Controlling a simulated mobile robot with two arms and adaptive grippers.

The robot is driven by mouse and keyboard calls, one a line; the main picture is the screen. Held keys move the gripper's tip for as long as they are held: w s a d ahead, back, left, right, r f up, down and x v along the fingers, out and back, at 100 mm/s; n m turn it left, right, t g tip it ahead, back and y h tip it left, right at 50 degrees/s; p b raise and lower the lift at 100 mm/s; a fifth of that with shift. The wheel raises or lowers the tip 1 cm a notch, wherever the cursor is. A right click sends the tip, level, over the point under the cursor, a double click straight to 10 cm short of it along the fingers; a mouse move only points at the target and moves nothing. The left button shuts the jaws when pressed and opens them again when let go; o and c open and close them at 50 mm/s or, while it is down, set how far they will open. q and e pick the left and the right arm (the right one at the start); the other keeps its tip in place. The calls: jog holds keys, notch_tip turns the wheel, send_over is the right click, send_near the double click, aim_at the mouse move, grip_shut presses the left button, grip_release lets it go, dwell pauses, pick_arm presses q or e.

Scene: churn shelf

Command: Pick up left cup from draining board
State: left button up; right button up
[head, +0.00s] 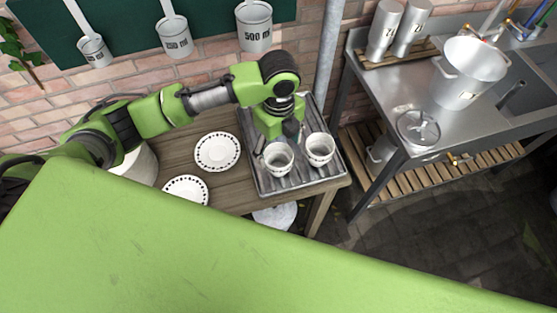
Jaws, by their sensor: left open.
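Two white cups with dark patterned rims stand on the grey ribbed draining board. The left cup (278,159) is near the middle of the board (301,184). The other cup (319,149) stands to its right, with a small gap. My left gripper (276,140) is open and hangs over the board right behind the left cup, its fingers close to the cup's far rim. I cannot tell whether a finger touches it. My right gripper is not in view.
Two white plates with dotted rims, one farther back (217,152) and one nearer (186,189), lie on the wooden table (235,198) left of the board. A steel sink bench (400,107) with a large pot (469,72) stands to the right. A drainpipe (329,50) rises behind.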

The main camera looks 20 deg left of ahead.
aim_at(278, 157)
pick_arm(q)
notch_tip(278, 157, down, 4)
jog(key=shift+a+f+p, duration=0.15)
jog(key=shift+p, duration=0.8)
jog(key=shift+f, duration=0.45)
jog(key=shift+w, duration=0.1)
jog(key=c, duration=1.2)
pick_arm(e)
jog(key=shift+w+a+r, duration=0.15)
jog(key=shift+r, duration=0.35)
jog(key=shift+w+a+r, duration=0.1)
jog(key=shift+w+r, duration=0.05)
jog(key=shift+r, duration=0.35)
